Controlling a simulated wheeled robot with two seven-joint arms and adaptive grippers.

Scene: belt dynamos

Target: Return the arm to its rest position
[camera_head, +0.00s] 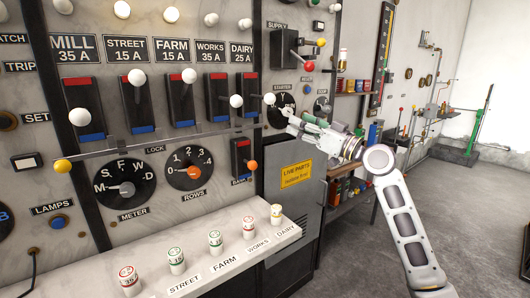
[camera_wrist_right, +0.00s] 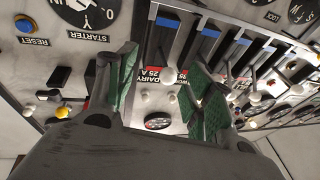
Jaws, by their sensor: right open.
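My right arm comes in from the lower right of the head view. Its gripper (camera_head: 297,122) is in front of the panel's right part, beside the starter dial (camera_head: 280,112), which it partly covers. In the right wrist view the two fingers with green pads (camera_wrist_right: 160,82) stand apart, with nothing held between them. The panel shows upside down behind them. I cannot tell from the views how far the fingertips are from the panel. My left gripper is not in view.
The switch panel (camera_head: 205,135) has several white-knobbed switches and dials. A ledge (camera_head: 200,268) below holds several capped fuses. A grey cabinet with a yellow sign (camera_head: 296,174) and shelves of jars (camera_head: 345,187) are near the arm.

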